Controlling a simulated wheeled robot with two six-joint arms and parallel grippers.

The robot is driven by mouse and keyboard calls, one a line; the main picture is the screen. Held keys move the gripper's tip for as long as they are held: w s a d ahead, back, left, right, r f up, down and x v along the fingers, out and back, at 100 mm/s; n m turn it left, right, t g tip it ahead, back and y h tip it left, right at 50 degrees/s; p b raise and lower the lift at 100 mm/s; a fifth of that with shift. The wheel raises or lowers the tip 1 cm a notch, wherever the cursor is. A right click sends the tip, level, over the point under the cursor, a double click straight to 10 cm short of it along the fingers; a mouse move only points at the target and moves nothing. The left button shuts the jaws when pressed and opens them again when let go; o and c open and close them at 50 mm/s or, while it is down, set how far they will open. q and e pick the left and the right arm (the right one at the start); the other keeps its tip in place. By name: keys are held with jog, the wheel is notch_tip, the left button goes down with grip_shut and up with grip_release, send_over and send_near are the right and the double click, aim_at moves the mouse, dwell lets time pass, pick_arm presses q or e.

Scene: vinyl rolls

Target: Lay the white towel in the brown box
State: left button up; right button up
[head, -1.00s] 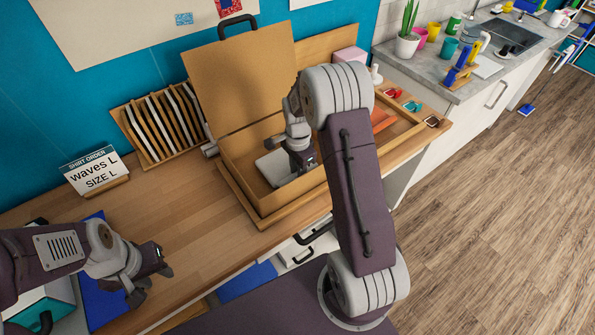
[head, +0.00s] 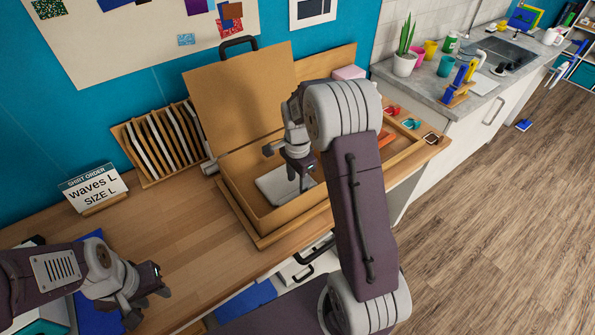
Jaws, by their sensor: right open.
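The brown box (head: 287,217) stands open on the wooden bench, its lid raised at the back. The white towel (head: 277,187) lies flat and folded on the box floor, partly hidden by my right gripper. My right gripper (head: 299,184) points down into the box, open, just above the towel's right part in the picture. I see no towel between its fingers. My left gripper (head: 149,304) is over the left front of the bench, away from the box. Its fingers look apart and empty.
A rack of dark and white slats (head: 165,140) stands left of the box. A shirt order sign (head: 95,187) stands further left. A divided wooden tray (head: 412,150) with small coloured items is right of the box. The bench between sign and box is clear.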

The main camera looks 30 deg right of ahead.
notch_tip(320, 180, up, 7)
jog(key=s+a+f+n, duration=0.2)
jog(key=s+a+n, duration=0.2)
jog(key=s+n, duration=0.4)
jog(key=s+a+f+n+t, duration=0.1)
jog(key=s+a+f+n, duration=0.2)
jog(key=s+n, duration=0.4)
jog(key=shift+s+a+n, duration=0.35)
jog(key=shift+a+n, duration=0.2)
jog(key=shift+n, duration=0.05)
